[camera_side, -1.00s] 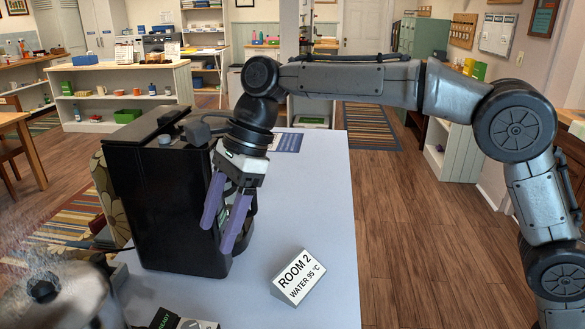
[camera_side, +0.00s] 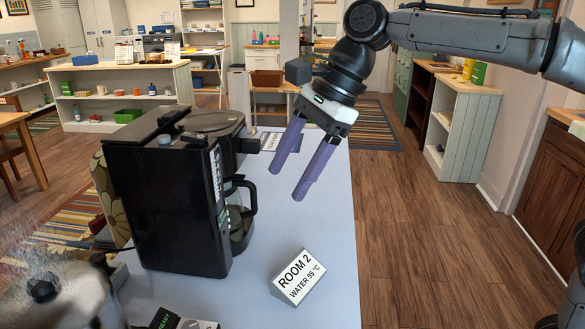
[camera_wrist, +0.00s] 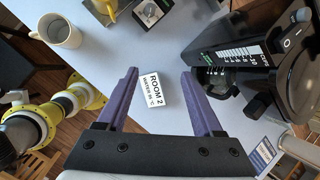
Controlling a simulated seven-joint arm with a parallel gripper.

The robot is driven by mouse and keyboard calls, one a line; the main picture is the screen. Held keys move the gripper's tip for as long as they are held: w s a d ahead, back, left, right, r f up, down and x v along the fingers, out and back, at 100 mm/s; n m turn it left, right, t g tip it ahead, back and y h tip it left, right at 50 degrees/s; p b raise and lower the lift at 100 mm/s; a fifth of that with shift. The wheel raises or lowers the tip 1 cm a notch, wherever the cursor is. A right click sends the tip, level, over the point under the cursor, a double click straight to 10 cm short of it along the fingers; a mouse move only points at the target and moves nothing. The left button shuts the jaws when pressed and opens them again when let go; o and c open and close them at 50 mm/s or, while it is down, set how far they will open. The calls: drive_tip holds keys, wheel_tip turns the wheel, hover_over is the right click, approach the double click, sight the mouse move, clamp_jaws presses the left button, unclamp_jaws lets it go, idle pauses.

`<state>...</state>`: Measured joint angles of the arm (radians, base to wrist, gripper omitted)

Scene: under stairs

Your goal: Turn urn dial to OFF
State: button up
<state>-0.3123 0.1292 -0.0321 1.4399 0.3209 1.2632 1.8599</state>
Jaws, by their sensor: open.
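My gripper (camera_side: 285,184), with two purple fingers, is open and empty. It hangs in the air right of a black coffee machine (camera_side: 152,205), clear of it. In the wrist view the open fingers (camera_wrist: 160,73) frame the Room 2 sign. A blurred silver body with a black knob on top (camera_side: 62,300) is cut off at the lower left of the side view; it may be the urn.
The ROOM 2 WATER 95 °C sign (camera_side: 299,277) stands on the pale table (camera_side: 325,230). A glass carafe (camera_side: 240,222) sits in the coffee machine. A cream mug (camera_wrist: 60,31) stands in the wrist view's upper left. The table right of the machine is mostly clear.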

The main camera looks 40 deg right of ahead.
idle(0.4)
drive_tip(key=n+g, duration=0.1)
drive_tip(key=g, duration=0.2)
hover_over(193, 324)
drive_tip(key=d, duration=0.5)
wheel_tip(193, 324, down, 12)
drive_tip(key=x, duration=1.3)
drive_tip(key=shift+d, duration=0.1)
drive_tip(key=shift+w, duration=0.1)
clamp_jaws()
